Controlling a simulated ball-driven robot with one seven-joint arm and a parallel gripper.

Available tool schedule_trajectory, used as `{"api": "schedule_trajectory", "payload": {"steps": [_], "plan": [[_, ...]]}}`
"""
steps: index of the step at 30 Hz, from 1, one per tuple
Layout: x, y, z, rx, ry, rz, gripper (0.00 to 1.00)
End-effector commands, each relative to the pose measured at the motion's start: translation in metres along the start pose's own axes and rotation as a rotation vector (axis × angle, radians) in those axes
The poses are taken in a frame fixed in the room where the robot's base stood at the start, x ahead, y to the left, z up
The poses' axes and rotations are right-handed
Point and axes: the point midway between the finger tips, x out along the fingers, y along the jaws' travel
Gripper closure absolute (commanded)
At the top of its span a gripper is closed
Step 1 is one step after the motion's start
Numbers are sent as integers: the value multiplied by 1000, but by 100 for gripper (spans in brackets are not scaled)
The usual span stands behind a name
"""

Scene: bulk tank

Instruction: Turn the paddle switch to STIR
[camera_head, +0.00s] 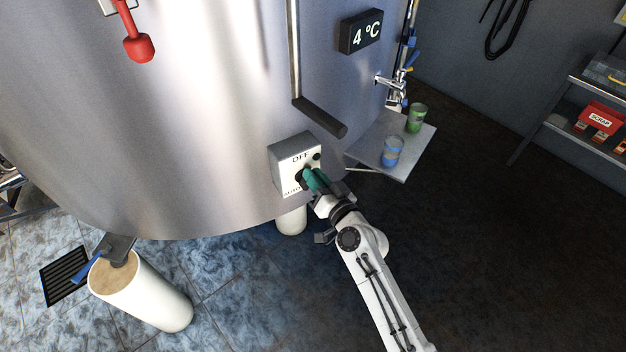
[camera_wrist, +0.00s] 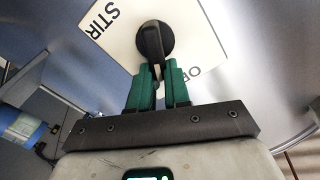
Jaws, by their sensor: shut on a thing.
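The paddle switch (camera_wrist: 153,40) is a black round knob with a narrow handle on a pale control box (camera_head: 283,150) on the tank's curved wall. In the wrist view the STIR label is at the upper left of the panel and part of the OFF label is at the lower right. The handle points down in that view, on neither label. My gripper (camera_wrist: 158,72) has its green fingers shut on the handle, one on each side. In the head view my gripper (camera_head: 312,178) hides most of the switch and the panel's right part; OFF and AUTO show.
To the right, a small shelf (camera_head: 405,160) bears a green can (camera_head: 416,118) and a blue can (camera_head: 392,151), below a tap (camera_head: 388,82). A white tank leg (camera_head: 292,222) stands below the box. Dark floor lies clear at right.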

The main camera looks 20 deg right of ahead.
Motion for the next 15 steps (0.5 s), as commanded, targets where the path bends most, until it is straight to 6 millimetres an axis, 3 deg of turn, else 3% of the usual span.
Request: {"api": "schedule_trajectory", "payload": {"steps": [15], "plan": [[0, 15, 4, 491, 1, 1, 100]]}}
